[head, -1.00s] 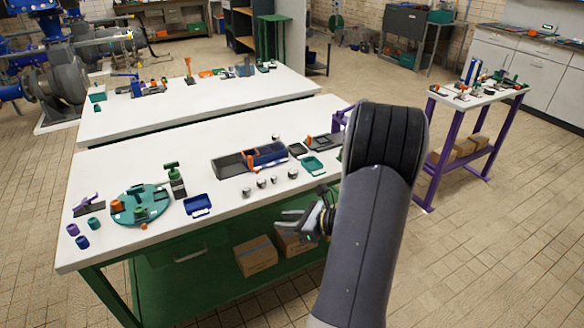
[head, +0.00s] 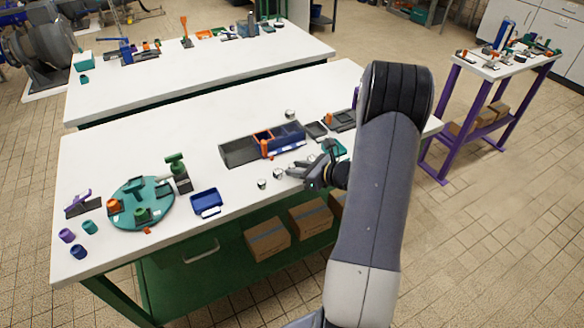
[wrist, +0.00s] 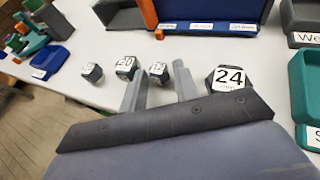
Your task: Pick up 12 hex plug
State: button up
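Several dark hex plugs with white number labels stand in a row in the wrist view. One reads 24 (wrist: 229,79), one reads 20 (wrist: 124,67). A smaller plug (wrist: 159,70) has a two-digit label that may be 12 but is too small to read surely. The leftmost plug (wrist: 91,73) has an unreadable label. My gripper (wrist: 158,74) is open and empty, its fingers pointing toward the small plug, which shows between the fingertips and beyond. In the head view my gripper (head: 291,172) is low over the table, beside two visible plugs (head: 262,184) (head: 278,173).
A grey and blue sectioned tray (head: 238,153) lies behind the plugs. A small blue tray (head: 206,203) and a teal turntable (head: 125,218) stand to the left. A teal tray (wrist: 306,75) is at right. Another plug (head: 290,113) stands behind the sectioned tray.

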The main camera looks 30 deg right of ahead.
jog(key=shift+c, duration=0.4)
grip_shut()
